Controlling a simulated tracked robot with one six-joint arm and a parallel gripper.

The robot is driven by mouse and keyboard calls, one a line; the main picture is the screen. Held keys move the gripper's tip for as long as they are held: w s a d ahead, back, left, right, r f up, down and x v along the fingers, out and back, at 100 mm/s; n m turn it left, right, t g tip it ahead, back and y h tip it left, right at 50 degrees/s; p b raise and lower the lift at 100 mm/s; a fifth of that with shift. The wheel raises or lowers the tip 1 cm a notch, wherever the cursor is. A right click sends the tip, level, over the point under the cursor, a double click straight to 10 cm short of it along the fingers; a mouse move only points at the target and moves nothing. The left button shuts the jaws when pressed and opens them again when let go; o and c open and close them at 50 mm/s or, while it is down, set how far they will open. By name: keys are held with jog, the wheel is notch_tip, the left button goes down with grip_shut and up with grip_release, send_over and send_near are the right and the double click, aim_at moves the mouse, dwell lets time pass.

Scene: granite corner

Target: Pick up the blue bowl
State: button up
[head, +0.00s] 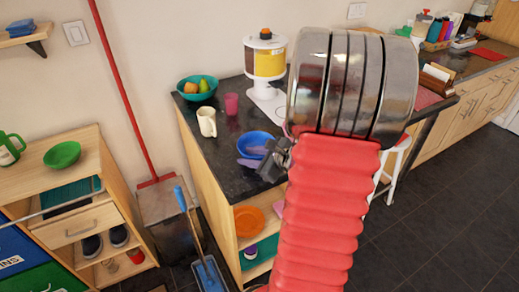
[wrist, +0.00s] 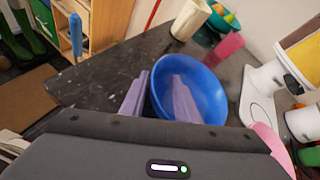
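The blue bowl (head: 252,137) stands on the dark granite counter, near its front left edge. In the wrist view the blue bowl (wrist: 208,92) fills the middle. My gripper (head: 250,156) has lavender fingers and reaches down at the bowl's near side. In the wrist view my gripper (wrist: 160,76) is open, with one finger inside the bowl and the other outside it, so the rim lies between them. A gap seems to show between the fingers and the bowl wall. My arm hides part of the counter to the right.
A cream mug (head: 207,122), a pink cup (head: 232,104), a teal fruit bowl (head: 197,89) and a white dispenser (head: 265,65) stand behind the bowl. An orange bowl (head: 249,221) sits on the shelf below.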

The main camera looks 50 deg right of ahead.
grip_shut()
jog(key=shift+r, duration=0.1)
notch_tip(320, 180, up, 10)
dwell(0.8)
dwell(0.5)
